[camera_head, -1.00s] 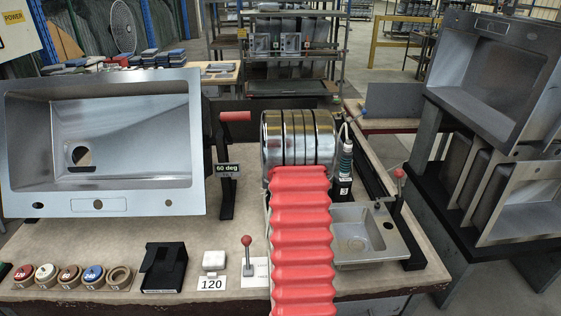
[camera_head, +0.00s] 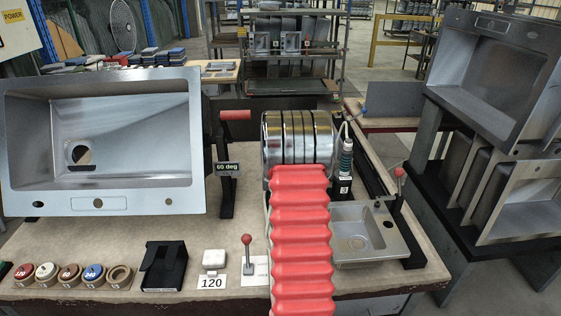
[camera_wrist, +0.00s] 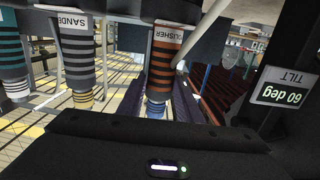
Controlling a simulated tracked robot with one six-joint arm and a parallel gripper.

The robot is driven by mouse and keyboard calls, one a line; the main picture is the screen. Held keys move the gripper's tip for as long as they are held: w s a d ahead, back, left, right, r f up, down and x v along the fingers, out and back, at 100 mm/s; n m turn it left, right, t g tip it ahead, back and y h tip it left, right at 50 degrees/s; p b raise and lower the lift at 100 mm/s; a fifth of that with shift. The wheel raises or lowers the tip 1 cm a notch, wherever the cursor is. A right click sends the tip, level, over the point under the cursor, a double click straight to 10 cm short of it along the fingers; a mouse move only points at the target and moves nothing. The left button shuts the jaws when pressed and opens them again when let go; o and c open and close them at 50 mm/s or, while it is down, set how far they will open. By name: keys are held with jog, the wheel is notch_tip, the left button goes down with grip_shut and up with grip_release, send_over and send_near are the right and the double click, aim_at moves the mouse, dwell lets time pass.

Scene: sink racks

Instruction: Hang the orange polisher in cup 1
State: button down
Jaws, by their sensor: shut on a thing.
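The orange polisher (camera_wrist: 165,57), a dark-banded tool with a white label, hangs in the middle of the upside-down wrist view. The polisher lines up beside a yellow-banded sander (camera_wrist: 77,55) and a teal-banded tool (camera_wrist: 13,55). The cup numbers beside the polisher are not readable, and I cannot tell whether it rests in a cup. In the head view, my red-covered arm hides the gripper and polisher. A teal-banded tool (camera_head: 346,157) stands above a number 3 label (camera_head: 344,189).
A big tilted sink (camera_head: 100,205) stands left, beside a 60 deg sign (camera_head: 228,169), which also shows in the wrist view (camera_wrist: 280,92). A small sink (camera_head: 362,240) lies right of my arm. Several discs (camera_head: 70,275) and a black box (camera_head: 163,268) line the front edge.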

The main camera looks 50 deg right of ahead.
jog(key=shift+d+r, duration=0.1)
jog(key=shift+r, duration=0.05)
jog(key=c, duration=1.6)
grip_release()
jog(key=o, duration=0.4)
jog(key=shift+f, duration=0.2)
jog(key=v, duration=1.4)
jog(key=shift+s+d, duration=0.1)
